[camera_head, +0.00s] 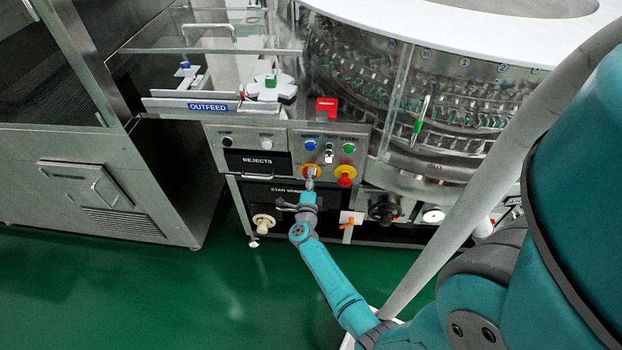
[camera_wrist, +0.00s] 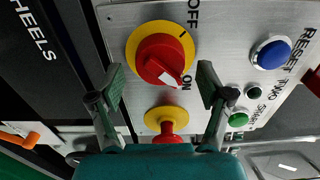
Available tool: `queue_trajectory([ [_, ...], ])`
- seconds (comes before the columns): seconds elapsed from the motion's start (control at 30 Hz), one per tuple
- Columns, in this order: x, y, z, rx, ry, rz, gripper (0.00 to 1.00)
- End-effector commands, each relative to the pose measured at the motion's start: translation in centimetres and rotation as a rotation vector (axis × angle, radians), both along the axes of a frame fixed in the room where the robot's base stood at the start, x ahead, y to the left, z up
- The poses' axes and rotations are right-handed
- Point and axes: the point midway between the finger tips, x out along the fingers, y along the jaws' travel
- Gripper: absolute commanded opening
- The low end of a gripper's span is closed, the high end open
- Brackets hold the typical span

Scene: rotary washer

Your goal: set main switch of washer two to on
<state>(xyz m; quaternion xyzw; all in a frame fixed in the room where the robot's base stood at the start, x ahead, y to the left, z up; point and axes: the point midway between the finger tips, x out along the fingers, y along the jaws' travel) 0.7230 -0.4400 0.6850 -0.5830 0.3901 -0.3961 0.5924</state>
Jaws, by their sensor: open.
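The main switch (camera_wrist: 160,60) is a red rotary knob on a round yellow plate, set in a grey metal panel (camera_wrist: 228,50). The OFF label is at the upper right of the plate and ON at the lower right. The knob's white-marked end points to the lower right, towards ON. In the head view the switch (camera_head: 311,171) is partly hidden behind my gripper (camera_head: 309,188). In the wrist view my gripper (camera_wrist: 161,82) is open and empty. Its fingers are on either side of the knob's lower part, with visible gaps in the picture.
A red push-button on a yellow base (camera_wrist: 167,122) is close to the switch. A blue button (camera_wrist: 271,53) and a green button (camera_wrist: 238,119) are to the right. The REJECTS drawer (camera_head: 258,163) is left of the panel. Green floor (camera_head: 180,290) is clear at lower left.

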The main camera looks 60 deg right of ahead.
Motion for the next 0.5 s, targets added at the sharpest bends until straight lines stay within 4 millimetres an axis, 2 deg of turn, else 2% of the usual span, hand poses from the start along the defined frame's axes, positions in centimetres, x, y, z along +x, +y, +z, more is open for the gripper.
queue_trajectory([
  [0.5, -3.5, 8.5, -0.1, 0.0, 0.001, 0.004, 0.78],
])
